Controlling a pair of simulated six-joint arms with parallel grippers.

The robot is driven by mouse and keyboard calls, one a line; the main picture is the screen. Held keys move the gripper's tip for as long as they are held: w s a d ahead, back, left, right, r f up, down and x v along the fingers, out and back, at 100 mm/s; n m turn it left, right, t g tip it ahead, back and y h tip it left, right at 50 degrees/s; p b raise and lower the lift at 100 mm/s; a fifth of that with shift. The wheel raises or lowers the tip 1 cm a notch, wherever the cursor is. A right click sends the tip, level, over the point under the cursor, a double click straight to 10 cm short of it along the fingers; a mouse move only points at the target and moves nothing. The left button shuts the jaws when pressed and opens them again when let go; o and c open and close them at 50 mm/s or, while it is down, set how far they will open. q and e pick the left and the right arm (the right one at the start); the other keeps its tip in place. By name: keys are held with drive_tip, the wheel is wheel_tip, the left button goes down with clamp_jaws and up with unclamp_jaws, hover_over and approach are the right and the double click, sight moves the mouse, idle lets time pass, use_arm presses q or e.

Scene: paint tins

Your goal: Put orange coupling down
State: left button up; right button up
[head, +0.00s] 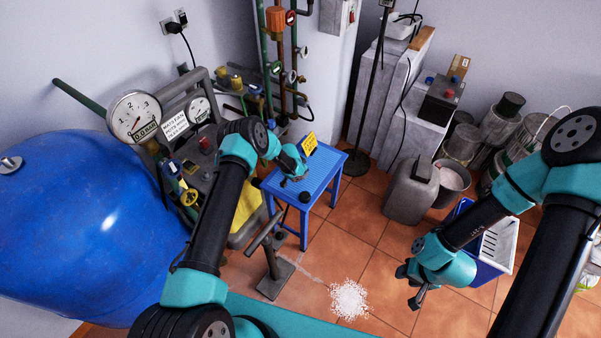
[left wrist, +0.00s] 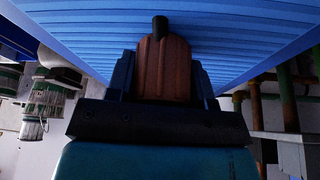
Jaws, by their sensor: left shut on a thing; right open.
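My left gripper (head: 293,177) is over the blue slatted stool (head: 325,172). In the left wrist view, the left gripper (left wrist: 165,85) is shut on the orange coupling (left wrist: 165,68), which looks brownish-orange in shade, with a dark round end at its top. The stool's blue slats (left wrist: 85,40) fill the background beyond it. Whether the coupling touches the stool, I cannot tell. In the head view the coupling is hidden by my gripper and arm. My right gripper (head: 414,291) is open and empty, above the tiled floor at the right.
A yellow sign (head: 309,143) stands at the stool's back edge. A metal stand (head: 273,265) is in front of the stool. White granules (head: 349,299) lie on the floor. A grey canister (head: 411,190) and a blue-and-white crate (head: 494,243) are at the right. A large blue tank (head: 85,220) is left.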

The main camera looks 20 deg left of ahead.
use_arm(q)
drive_tip(key=shift+f, duration=0.15)
drive_tip(key=o, duration=1.1)
drive_tip(key=shift+v, duration=0.75)
drive_tip(key=v, duration=1)
drive_tip(key=shift+s+r, duration=0.2)
drive_tip(key=shift+r, duration=0.15)
drive_tip(key=s+d+r+n+g, duration=0.1)
drive_tip(key=s+r+n, duration=0.1)
drive_tip(key=s, duration=1.6)
drive_tip(key=s+d+r+n+g+h, duration=0.1)
drive_tip(key=s+n, duration=0.4)
drive_tip(key=s, duration=1.4)
wheel_tip(320, 180, up, 2)
drive_tip(key=shift+s+d+r+g+h, duration=0.1)
drive_tip(key=shift+s+d+g+h, duration=0.25)
drive_tip(key=shift+d+g, duration=0.15)
